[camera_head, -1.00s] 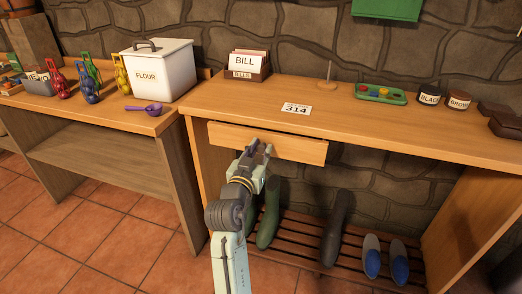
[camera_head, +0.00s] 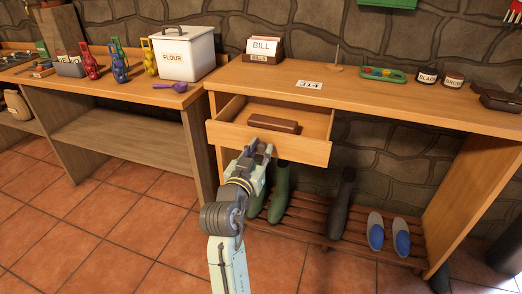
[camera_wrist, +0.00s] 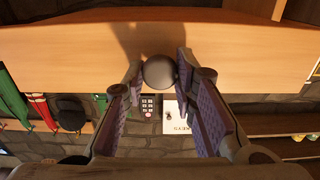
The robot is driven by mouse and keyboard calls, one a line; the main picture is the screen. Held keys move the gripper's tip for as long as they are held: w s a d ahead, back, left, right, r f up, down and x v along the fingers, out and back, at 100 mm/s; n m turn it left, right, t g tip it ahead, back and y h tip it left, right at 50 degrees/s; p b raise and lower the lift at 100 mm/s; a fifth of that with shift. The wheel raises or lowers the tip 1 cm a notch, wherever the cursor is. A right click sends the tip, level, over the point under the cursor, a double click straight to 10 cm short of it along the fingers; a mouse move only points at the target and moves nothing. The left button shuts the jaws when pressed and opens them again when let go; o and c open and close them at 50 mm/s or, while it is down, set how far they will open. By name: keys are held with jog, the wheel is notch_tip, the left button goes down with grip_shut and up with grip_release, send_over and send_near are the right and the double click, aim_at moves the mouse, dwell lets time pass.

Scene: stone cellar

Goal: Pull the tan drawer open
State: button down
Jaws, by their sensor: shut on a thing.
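The tan drawer (camera_head: 302,149) under the desk top is pulled out, and its inside shows from above. A brown block-like object (camera_head: 273,124) lies in it. My gripper (camera_head: 260,149) is at the middle of the drawer front. In the wrist view, the fingers of my gripper (camera_wrist: 160,62) are on either side of a dark round knob (camera_wrist: 159,72) on the drawer front (camera_wrist: 240,55), shut on it. In the head view my gripper hides the knob.
The desk top (camera_head: 380,100) bears a bill box (camera_head: 264,48), a number card (camera_head: 309,85), a paint tray (camera_head: 382,74) and jars. Boots (camera_head: 280,190) and blue-grey shoes (camera_head: 375,232) stand on a slatted rack (camera_head: 310,232) below. Tiled floor (camera_head: 130,235) lies open at front left.

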jog(key=shift+s+a, duration=0.2)
jog(key=shift+s, duration=0.4)
jog(key=c, duration=1.3)
grip_release()
jog(key=v, duration=0.7)
jog(key=shift+s, duration=0.25)
jog(key=shift+a+r, duration=0.1)
